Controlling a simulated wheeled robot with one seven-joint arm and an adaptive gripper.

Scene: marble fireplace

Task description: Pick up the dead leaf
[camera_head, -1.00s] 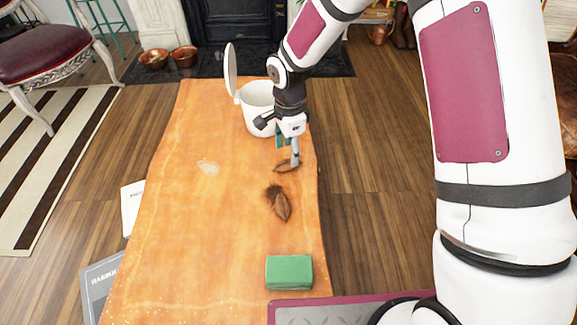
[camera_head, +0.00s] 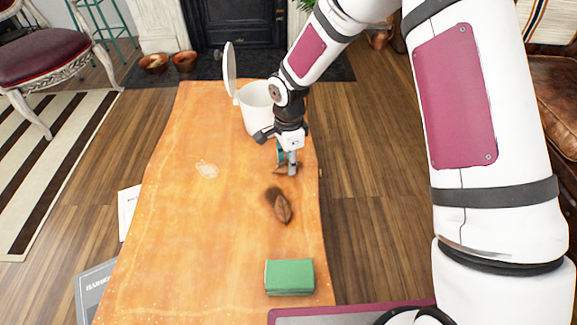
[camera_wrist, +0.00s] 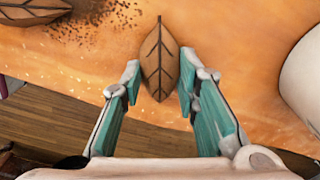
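A brown dead leaf (camera_wrist: 160,58) with dark veins lies on the orange wooden table (camera_head: 190,230). In the wrist view its lower part is between the two teal-padded fingers of my gripper (camera_wrist: 160,93), which stand apart on either side of it. In the head view this leaf (camera_head: 279,170) is partly hidden by my gripper (camera_head: 288,168), low over the table's right side. A second brown leaf (camera_head: 282,208) lies nearer the camera by a dark smudge; part of it shows in the wrist view's top left corner (camera_wrist: 35,8).
A white bin (camera_head: 256,106) with its lid up stands behind my gripper at the table's far end. A green block (camera_head: 289,277) lies at the near right. A pale spot (camera_head: 207,169) marks the table's left part. The table's right edge is close to my gripper.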

